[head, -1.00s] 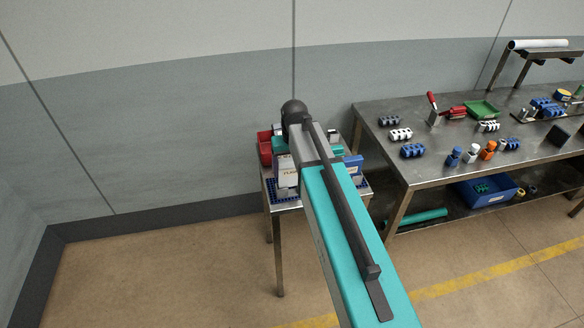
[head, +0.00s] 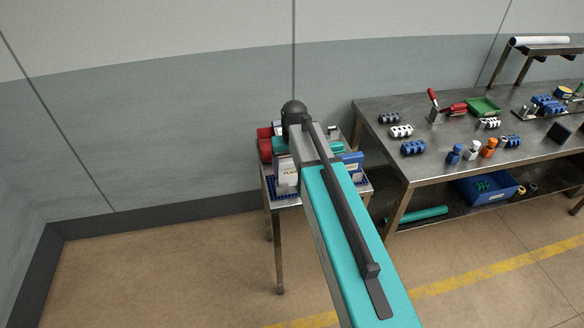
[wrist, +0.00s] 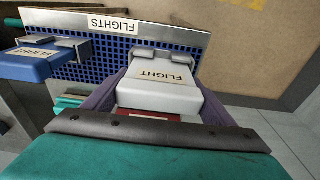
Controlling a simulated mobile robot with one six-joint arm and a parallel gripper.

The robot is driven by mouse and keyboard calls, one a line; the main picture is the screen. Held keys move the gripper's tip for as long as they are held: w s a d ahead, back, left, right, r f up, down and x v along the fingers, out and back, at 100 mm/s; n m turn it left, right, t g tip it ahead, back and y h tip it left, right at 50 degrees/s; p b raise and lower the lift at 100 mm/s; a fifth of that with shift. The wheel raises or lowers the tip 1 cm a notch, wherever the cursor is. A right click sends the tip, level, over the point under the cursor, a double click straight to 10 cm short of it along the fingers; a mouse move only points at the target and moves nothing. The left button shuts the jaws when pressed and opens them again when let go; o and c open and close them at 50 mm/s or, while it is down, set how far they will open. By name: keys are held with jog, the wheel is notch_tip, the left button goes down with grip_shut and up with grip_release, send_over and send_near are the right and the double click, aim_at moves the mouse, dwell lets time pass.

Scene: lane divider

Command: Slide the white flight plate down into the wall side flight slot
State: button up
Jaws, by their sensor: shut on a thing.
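The white flight plate (wrist: 158,90), labelled FLIGHT, lies between the two purple-grey fingers of my gripper (wrist: 160,82) in the wrist view. My gripper is shut on it. Its far end is close to grey bracket pieces (wrist: 184,59) at the blue perforated grid (wrist: 99,67). I cannot tell whether the plate is inside the wall side slot or just above it. A blue flight plate (wrist: 38,65), also labelled FLIGHT, sits at a similar bracket to the left. In the head view my arm hides most of the work area.
The small stand (head: 281,240) is against the wall, with red parts (head: 264,148) at its left. A metal edge labelled FLIGHTS (wrist: 98,22) borders the grid. A large workbench (head: 420,174) with several blocks stands to the right. The floor at left is clear.

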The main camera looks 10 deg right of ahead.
jog(key=shift+f+b, duration=0.55)
jog(key=shift+f, duration=0.6)
jog(key=o, duration=1.3)
jog(key=shift+r, duration=0.15)
jog(key=shift+s+r+b, duration=0.3)
jog(key=shift+r+b, duration=0.3)
jog(key=shift+r, duration=1.65)
jog(key=shift+s+r+b, duration=0.25)
jog(key=shift+r+b, duration=0.4)
jog(key=shift+r, duration=1.6)
jog(key=shift+s+r+b, duration=0.3)
jog(key=shift+r+b, duration=0.3)
jog(key=shift+r, duration=1.65)
